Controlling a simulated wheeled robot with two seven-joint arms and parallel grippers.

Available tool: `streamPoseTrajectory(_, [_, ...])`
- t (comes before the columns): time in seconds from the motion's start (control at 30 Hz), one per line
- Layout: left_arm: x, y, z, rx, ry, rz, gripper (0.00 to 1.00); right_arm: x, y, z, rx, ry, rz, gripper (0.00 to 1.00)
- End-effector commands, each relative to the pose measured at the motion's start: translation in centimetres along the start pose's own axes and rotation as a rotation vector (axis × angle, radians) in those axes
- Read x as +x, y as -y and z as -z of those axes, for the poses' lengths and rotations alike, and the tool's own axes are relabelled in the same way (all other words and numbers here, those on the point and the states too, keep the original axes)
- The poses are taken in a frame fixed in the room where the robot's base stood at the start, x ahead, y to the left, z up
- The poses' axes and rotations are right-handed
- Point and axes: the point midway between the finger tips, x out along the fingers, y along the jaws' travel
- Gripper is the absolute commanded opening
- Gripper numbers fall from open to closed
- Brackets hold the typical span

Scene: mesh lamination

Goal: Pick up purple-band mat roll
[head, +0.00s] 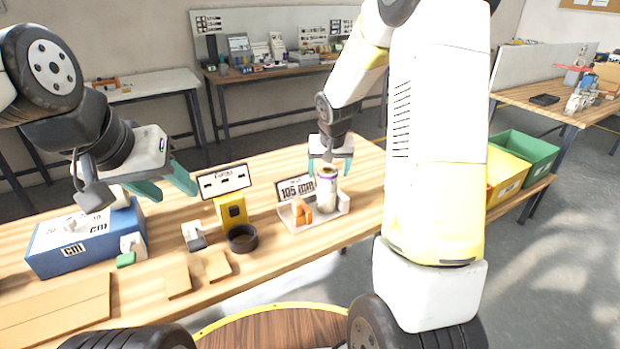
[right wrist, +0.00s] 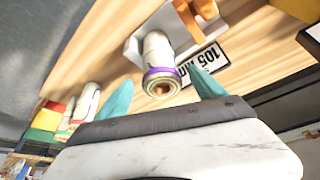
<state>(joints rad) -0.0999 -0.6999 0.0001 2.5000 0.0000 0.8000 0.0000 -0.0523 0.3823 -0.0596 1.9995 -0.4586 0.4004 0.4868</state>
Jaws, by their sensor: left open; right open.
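The purple-band mat roll (head: 326,188) stands upright on a small white stand (head: 341,205) in front of a "105" sign (head: 296,188). In the right wrist view the roll (right wrist: 156,52) shows its purple band and open end, lying between the two teal fingers. My right gripper (head: 331,163) is open just above the roll, with its fingers on either side of the top; I cannot tell whether they touch it. My left gripper (head: 168,190) is open and empty above the table on the left, near the blue box (head: 85,246).
An orange piece (head: 300,211) stands beside the roll on the stand. A yellow device with a display (head: 232,207) and a dark ring (head: 242,238) are to its left. Brown flat pieces (head: 178,281) lie at the front. Yellow and green bins (head: 525,158) stand at the right.

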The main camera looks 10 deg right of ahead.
Motion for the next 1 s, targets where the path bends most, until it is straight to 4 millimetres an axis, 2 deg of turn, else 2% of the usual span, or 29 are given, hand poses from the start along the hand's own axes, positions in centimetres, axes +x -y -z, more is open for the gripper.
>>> streamPoseTrajectory(0.53, [0.0, 0.0, 0.0, 0.000, 0.000, 0.000, 0.45, 6.9, 0.0, 0.9, 0.000, 0.003, -0.001, 0.79])
streamPoseTrajectory(0.63, [0.0, 0.0, 0.0, 0.000, 0.000, 0.000, 0.45, 7.6, 0.0, 0.9, -0.001, 0.002, -0.001, 0.79])
streamPoseTrajectory(0.87, [0.0, 0.0, 0.0, 0.000, 0.000, 0.000, 0.45, 7.7, 0.0, 0.9, -0.001, 0.001, -0.001, 0.79])
streamPoseTrajectory(1.0, [0.0, 0.0, 0.0, 0.000, 0.000, 0.000, 0.45, 7.7, 0.0, 0.9, -0.001, 0.001, -0.001, 0.54])
